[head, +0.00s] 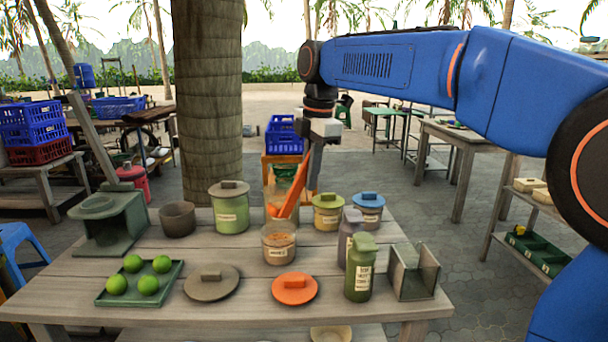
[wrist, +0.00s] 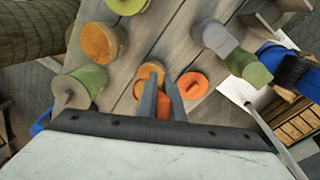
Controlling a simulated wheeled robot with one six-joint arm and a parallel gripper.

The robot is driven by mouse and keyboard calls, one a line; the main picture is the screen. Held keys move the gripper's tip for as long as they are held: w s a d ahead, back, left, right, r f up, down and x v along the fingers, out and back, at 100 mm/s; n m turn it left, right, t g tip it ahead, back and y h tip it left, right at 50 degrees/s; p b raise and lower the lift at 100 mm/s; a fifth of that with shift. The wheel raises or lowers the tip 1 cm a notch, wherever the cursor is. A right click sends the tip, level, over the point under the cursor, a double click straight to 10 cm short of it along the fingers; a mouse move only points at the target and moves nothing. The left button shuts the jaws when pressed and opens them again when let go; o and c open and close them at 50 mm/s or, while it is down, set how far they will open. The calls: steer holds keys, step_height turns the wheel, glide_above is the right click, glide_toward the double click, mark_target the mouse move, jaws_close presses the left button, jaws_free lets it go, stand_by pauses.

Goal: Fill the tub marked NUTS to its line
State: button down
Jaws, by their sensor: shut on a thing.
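My gripper (head: 313,180) is shut on an orange scoop (head: 291,192), which slants down to the left. The scoop also shows between the fingers in the wrist view (wrist: 163,106). In the head view it overlaps a tall clear jar (head: 268,190); I cannot tell if it is inside or in front. A clear labelled tub (head: 279,243) with brown contents stands just in front; its label is too small to read surely, and I cannot make out its line. Its rim shows beyond the fingers in the wrist view (wrist: 150,69). An orange lid (head: 295,289) lies in front.
A green lidded jar (head: 229,210) and brown bowl (head: 178,219) stand left. Yellow-green (head: 328,212) and blue-lidded (head: 368,210) jars stand right, with a grey bottle (head: 349,235) and green bottle (head: 359,270). A tray (head: 125,299) of green fruit and a brown lid (head: 211,282) lie at front left.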

steer(key=w+d+f+g+y, duration=0.2)
steer(key=d+f+g+y, duration=0.2)
steer(key=f+y, duration=0.3)
steer(key=shift+w+d+m+y, duration=0.15)
steer(key=shift+m+y, duration=0.15)
steer(key=shift+y, duration=0.1)
stand_by(0.5)
